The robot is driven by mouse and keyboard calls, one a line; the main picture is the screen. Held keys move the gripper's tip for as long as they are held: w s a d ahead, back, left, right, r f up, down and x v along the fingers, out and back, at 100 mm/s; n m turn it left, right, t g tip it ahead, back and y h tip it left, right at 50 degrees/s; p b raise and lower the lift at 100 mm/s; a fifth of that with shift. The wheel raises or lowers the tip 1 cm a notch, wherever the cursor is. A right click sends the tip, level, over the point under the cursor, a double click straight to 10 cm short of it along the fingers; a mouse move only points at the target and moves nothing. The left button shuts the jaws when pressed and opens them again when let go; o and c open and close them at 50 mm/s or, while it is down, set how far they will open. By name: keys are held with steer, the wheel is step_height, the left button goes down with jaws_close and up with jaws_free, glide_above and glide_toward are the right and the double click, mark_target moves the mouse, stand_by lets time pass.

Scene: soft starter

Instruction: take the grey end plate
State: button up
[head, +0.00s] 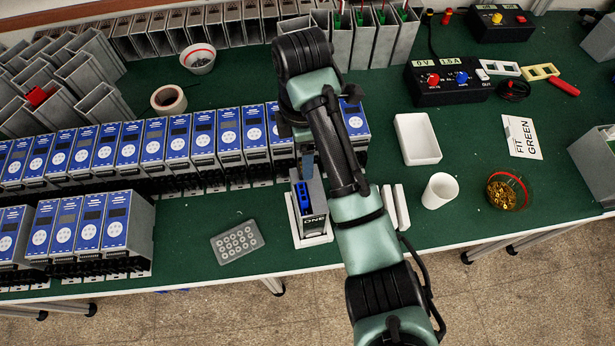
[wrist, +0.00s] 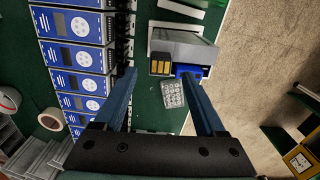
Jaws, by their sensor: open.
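A flat grey plate (head: 237,241) with several round pale spots lies on the green bench, left of a white fixture (head: 325,238); it also shows in the wrist view (wrist: 173,94). I cannot tell whether it is the end plate. A grey housing (wrist: 185,50) with a blue part (head: 304,196) and a dark front marked "ONE" stands in the fixture. My gripper (wrist: 158,74) is open, its two blue fingers apart, with nothing seen held between them. In the head view it is mostly hidden by my arm, above and behind the housing.
Rows of blue-faced units (head: 190,140) stand left of my gripper. Two white bars (head: 402,206), a white cup (head: 440,190), a white tray (head: 418,139) and a bowl of brass parts (head: 507,191) are to the right. The bench front around the grey plate is clear.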

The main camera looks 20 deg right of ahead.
mark_target(309, 186)
steer(key=shift+s+d+f+p, duration=0.1)
steer(key=shift+d+f+p, duration=0.1)
steer(key=shift+f, duration=0.7)
steer(key=shift+d+f+p, duration=0.1)
steer(key=shift+f+p, duration=0.1)
steer(key=shift+f, duration=0.65)
jaws_close()
